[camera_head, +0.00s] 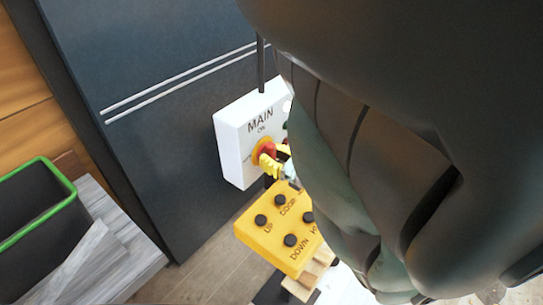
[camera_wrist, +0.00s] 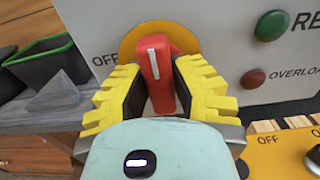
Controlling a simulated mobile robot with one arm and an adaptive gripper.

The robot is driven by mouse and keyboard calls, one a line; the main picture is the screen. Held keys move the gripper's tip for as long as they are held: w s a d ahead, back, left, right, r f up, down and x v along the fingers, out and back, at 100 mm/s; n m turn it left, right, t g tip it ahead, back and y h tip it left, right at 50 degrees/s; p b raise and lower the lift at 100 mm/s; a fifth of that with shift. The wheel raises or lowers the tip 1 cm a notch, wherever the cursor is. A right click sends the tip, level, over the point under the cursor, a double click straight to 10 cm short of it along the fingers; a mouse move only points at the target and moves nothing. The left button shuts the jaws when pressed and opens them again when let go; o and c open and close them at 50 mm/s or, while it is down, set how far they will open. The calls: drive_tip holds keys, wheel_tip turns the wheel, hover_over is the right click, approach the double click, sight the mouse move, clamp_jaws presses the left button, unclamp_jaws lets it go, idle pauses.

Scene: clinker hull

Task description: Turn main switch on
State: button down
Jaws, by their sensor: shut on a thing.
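The main switch is a red handle (camera_wrist: 158,75) on a yellow disc (camera_wrist: 131,42), on a white box marked MAIN (camera_head: 231,137). In the wrist view the handle stands nearly upright, with its white mark pointing up. The OFF label (camera_wrist: 104,60) is to its left. In the head view ON is printed under MAIN, above the knob (camera_head: 269,148). My gripper (camera_wrist: 160,95) has its yellow ribbed fingers shut on the handle from both sides. In the head view my arm hides much of the gripper and the box's right side.
A green button (camera_wrist: 271,25) and a red light marked OVERLOAD (camera_wrist: 253,79) are right of the handle. A yellow box with black buttons (camera_head: 272,238) hangs just below. A dark, green-rimmed bin (camera_head: 38,235) stands at left. The dark cabinet front (camera_head: 160,60) is clear.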

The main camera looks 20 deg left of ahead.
idle(0.3)
drive_tip(key=c, duration=0.8)
unclamp_jaws()
drive_tip(key=shift+a, duration=0.15)
drive_tip(key=v, duration=1.2)
drive_tip(key=shift+r, duration=0.1)
